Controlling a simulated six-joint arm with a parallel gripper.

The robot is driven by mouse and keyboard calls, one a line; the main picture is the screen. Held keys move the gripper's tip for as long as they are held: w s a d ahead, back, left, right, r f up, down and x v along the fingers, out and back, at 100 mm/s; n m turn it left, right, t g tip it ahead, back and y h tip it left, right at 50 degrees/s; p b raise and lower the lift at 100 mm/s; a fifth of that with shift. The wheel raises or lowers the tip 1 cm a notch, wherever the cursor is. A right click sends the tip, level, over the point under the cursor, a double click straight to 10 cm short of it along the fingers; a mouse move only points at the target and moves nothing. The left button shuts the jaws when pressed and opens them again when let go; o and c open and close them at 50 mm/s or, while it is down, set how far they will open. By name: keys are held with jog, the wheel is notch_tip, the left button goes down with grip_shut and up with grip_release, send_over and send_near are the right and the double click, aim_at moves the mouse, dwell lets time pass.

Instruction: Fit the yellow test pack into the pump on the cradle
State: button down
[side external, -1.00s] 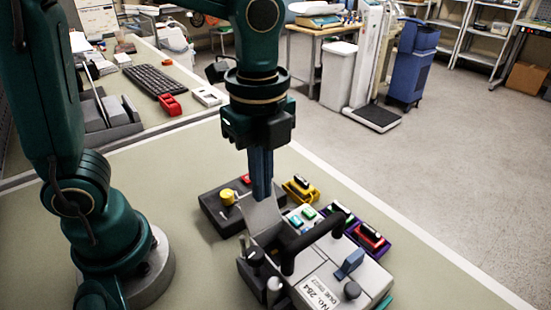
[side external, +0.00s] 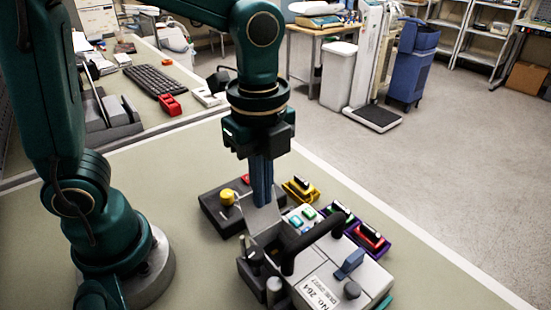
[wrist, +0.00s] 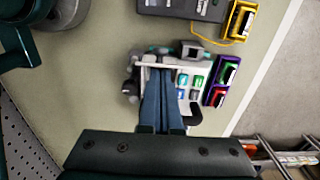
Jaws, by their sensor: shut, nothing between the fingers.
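The pump (side external: 335,275) is a grey unit with a black handle, knobs and a "No. 264" label; in the wrist view its white edge (wrist: 205,66) shows beyond my fingers. A grey plate (side external: 262,218) stands tilted up at its left end. The yellow test pack (side external: 298,190), with a black and white top, lies behind the pump, apart from it; in the wrist view the pack (wrist: 238,22) is at top right. My gripper (side external: 262,203) is shut and empty, its blue fingers pointing down at the plate's top; I cannot tell whether they touch. The cradle is mostly hidden.
A dark box (side external: 212,212) with a yellow knob and red button stands left of the yellow pack. Purple holders with a red pack (side external: 371,238) and a green pack (wrist: 228,73) sit right of the pump. The front left table is clear.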

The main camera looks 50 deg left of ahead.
jog(key=shift+a, duration=0.15)
dwell(0.5)
jog(key=shift+a, duration=0.95)
jog(key=shift+d+r, duration=0.2)
jog(key=shift+r, duration=0.8)
jog(key=shift+d+r, duration=0.25)
jog(key=shift+r, duration=0.75)
jog(key=shift+d+r, duration=0.2)
jog(key=shift+r, duration=0.8)
